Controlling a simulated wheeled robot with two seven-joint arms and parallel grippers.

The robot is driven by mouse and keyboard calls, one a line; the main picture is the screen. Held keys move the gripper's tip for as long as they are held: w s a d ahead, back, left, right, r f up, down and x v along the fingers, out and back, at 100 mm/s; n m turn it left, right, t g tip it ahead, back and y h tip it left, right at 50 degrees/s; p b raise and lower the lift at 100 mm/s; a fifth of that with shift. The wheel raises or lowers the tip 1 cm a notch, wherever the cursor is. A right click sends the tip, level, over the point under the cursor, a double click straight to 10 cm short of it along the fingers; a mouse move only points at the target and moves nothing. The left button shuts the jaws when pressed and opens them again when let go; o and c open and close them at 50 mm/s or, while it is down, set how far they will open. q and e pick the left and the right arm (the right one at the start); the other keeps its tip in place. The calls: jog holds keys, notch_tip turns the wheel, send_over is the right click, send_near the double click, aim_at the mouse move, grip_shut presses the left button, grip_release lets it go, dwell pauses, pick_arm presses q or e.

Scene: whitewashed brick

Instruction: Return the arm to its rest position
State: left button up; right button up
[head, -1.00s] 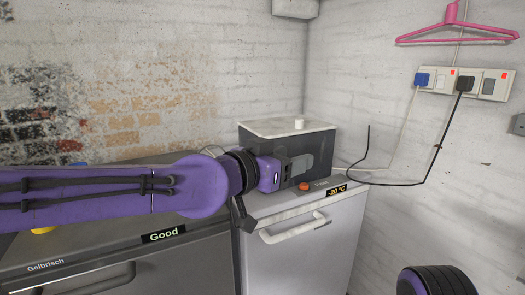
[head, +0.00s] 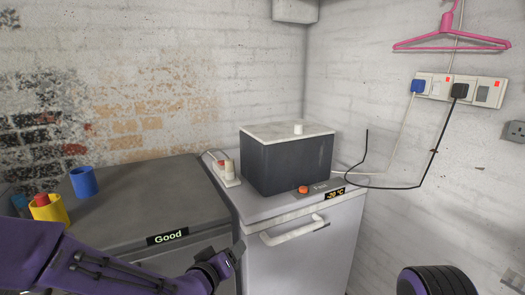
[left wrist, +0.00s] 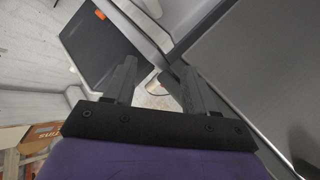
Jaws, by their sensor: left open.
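My left arm comes in low from the left in the head view. Its gripper (head: 236,254) hangs in front of the cabinets, near the gap between the dark grey one and the white one. In the left wrist view the two dark fingers (left wrist: 155,82) stand apart with nothing between them, so it is open and empty. A black and purple part of my own body shows at the lower right of the head view. My right gripper is not in view.
A dark box with a pale lid (head: 290,160) stands on the white freezer (head: 290,207). Blue (head: 84,182) and yellow (head: 48,212) cups stand on the grey cabinet (head: 150,205). A black cable (head: 412,185) runs along the right wall. A pink hanger (head: 452,38) hangs above.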

pick_arm(q)
jog(key=s+a+f+n+g+y+p, duration=0.1)
jog(key=s+a+f+n+g+y, duration=0.1)
jog(key=s+a+f, duration=0.55)
jog(key=s+a+f+n+g+y+p, duration=0.1)
jog(key=s+a+f+g+y+p, duration=0.3)
jog(key=f, duration=0.6)
jog(key=s+a+f+g, duration=0.1)
jog(key=s+a+f, duration=0.2)
jog(key=s, duration=0.5)
jog(key=s+a+f+g+y+p, duration=0.1)
jog(key=s+a+f+g, duration=0.1)
jog(key=s, duration=0.6)
jog(key=s+a+f+g, duration=0.1)
jog(key=s+a+f, duration=0.3)
jog(key=s, duration=0.4)
jog(key=shift+a+y, duration=0.4)
jog(key=shift+a, duration=0.35)
jog(key=shift+s, duration=0.1)
